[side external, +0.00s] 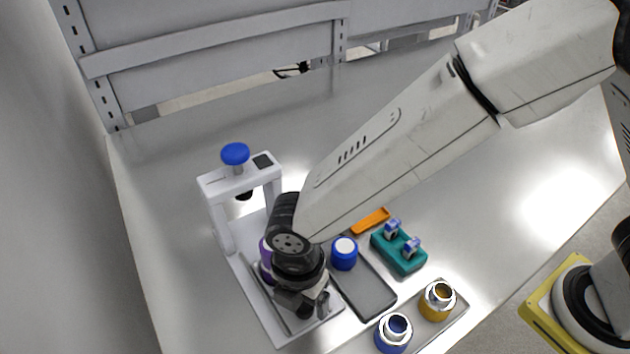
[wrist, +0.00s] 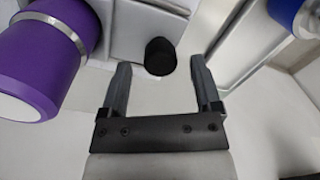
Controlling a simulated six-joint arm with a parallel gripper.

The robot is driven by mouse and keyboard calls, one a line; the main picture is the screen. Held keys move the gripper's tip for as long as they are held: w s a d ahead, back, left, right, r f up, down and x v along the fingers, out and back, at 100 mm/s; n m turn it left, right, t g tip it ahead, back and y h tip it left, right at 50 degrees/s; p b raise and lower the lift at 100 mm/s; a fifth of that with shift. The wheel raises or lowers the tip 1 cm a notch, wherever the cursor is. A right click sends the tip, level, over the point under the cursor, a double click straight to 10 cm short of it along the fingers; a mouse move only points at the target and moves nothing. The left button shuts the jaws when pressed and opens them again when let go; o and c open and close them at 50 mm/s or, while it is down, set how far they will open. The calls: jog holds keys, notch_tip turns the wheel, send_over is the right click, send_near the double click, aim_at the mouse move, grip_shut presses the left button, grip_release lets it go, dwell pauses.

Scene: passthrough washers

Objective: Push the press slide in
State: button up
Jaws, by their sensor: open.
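The press (side external: 218,222) is a white frame with a blue knob (side external: 235,154) on top and a black ram below its crossbar. It stands on a light base plate (side external: 262,312). My gripper (side external: 316,304) is low over the front part of this plate and hides most of the slide. In the wrist view my gripper (wrist: 158,74) is open, with a black round knob (wrist: 160,56) just ahead of its fingertips, beside a white block (wrist: 125,28). I cannot tell whether they touch. A purple cylinder with a silver ring (wrist: 62,40) is at left, partly hidden behind my wrist in the side view.
An orange piece (side external: 370,221), a teal holder (side external: 399,256), and blue (side external: 393,338) and yellow (side external: 436,303) jars are to the right. The table behind is clear.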

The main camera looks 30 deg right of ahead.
jog(key=shift+f, duration=0.75)
grip_shut()
dwell(1.0)
